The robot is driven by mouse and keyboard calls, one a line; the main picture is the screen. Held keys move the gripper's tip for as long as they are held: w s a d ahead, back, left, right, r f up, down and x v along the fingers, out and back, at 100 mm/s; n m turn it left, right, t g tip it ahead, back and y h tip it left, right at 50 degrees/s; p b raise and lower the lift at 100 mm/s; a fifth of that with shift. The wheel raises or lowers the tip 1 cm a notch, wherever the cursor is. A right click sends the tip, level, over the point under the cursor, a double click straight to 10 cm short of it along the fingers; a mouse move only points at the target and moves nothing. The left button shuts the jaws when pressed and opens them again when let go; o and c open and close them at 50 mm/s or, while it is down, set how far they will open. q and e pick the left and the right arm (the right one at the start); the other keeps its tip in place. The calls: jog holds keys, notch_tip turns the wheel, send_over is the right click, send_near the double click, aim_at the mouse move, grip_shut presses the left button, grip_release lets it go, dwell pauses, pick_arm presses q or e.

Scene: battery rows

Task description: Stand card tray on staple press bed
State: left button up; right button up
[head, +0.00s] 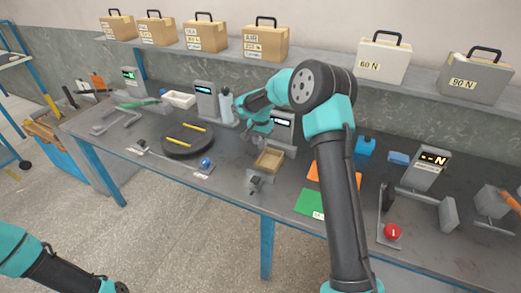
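A small open brown tray (269,160), which looks like the card tray, is at the middle of the bench, in front of a grey unit with a lit display (284,122). That unit may be the staple press, but I cannot tell for sure. Whether the tray rests on a bed or on the bench is unclear. My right gripper (250,134) points down just behind and left of the tray, beside the display unit. Its fingers are small and partly hidden, so its opening is unclear. My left arm is at the lower left, its gripper out of frame.
A round dark plate (187,140) with yellow strips lies left of the tray. A blue ball (205,163) is near the front edge. Orange and green sheets (312,203) lie partly behind my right arm. A red button (392,231) is at right. Cases (266,43) line the shelf.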

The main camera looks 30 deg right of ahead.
notch_tip(320, 180, up, 4)
jog(key=shift+o, duration=0.5)
dwell(0.5)
jog(key=a+r+m, duration=0.1)
jog(key=m, duration=1.1)
jog(key=a+r+m, duration=0.1)
jog(key=r+m, duration=0.1)
jog(key=m, duration=1)
jog(key=s+r+m, duration=0.1)
jog(key=r+m, duration=0.1)
jog(key=m, duration=1)
jog(key=shift+a, duration=0.4)
